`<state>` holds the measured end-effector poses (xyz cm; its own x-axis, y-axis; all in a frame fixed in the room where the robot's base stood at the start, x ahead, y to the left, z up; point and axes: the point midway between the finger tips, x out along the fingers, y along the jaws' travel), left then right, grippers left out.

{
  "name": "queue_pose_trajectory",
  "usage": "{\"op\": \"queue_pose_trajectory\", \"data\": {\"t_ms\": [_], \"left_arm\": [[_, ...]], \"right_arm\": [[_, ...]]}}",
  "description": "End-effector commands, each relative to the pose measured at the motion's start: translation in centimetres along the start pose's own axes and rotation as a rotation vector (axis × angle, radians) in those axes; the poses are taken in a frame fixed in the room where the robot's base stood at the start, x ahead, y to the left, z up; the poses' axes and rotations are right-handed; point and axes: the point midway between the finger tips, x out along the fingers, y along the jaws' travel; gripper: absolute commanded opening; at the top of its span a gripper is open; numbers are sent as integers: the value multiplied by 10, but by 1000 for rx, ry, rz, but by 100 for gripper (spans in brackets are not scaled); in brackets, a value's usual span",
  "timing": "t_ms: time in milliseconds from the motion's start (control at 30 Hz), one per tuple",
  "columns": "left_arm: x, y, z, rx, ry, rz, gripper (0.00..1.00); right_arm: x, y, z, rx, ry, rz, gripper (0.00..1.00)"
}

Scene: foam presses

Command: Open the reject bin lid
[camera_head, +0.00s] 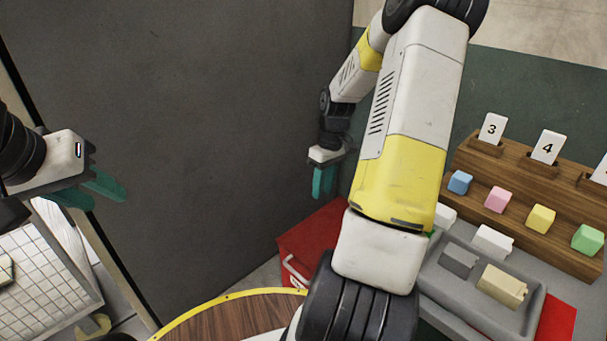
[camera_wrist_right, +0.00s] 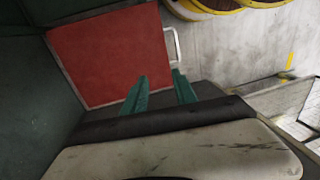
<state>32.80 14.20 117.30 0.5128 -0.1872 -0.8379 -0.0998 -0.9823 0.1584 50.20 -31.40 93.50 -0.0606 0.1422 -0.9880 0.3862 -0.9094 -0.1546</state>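The red reject bin (camera_head: 318,240) stands on the floor at the middle of the head view, partly hidden by my right arm. Its red lid (camera_wrist_right: 112,50) looks flat and shut in the right wrist view. A pale handle (camera_head: 293,272) is on its front side; it also shows at the lid's right edge in the wrist view (camera_wrist_right: 174,46). My right gripper (camera_head: 324,192) hangs above the bin with its teal fingers apart and empty. In the wrist view its fingertips (camera_wrist_right: 160,77) point toward the lid's handle side, without visible contact. My left gripper (camera_head: 108,200) is open and empty at the far left.
A dark grey panel (camera_head: 200,120) fills the left and middle. A round wooden top with a yellow rim (camera_head: 235,315) is at the bottom. At right, a bench carries a wooden rack (camera_head: 520,195), coloured blocks and a grey tray (camera_head: 455,285). A white wire basket (camera_head: 45,265) is lower left.

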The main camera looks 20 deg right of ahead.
Motion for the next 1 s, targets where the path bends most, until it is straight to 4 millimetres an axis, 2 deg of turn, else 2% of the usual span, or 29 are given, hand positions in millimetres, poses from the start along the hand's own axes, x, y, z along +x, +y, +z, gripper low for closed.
{"op": "queue_pose_trajectory", "data": {"t_ms": [33,167,1000], "left_arm": [[0,0,0,0,0,0,36],[0,0,0,0,0,0,36],[0,0,0,0,0,0,36]], "right_arm": [[0,0,0,0,0,0,24],[0,0,0,0,0,0,0],[0,0,0,0,0,0,0]]}}
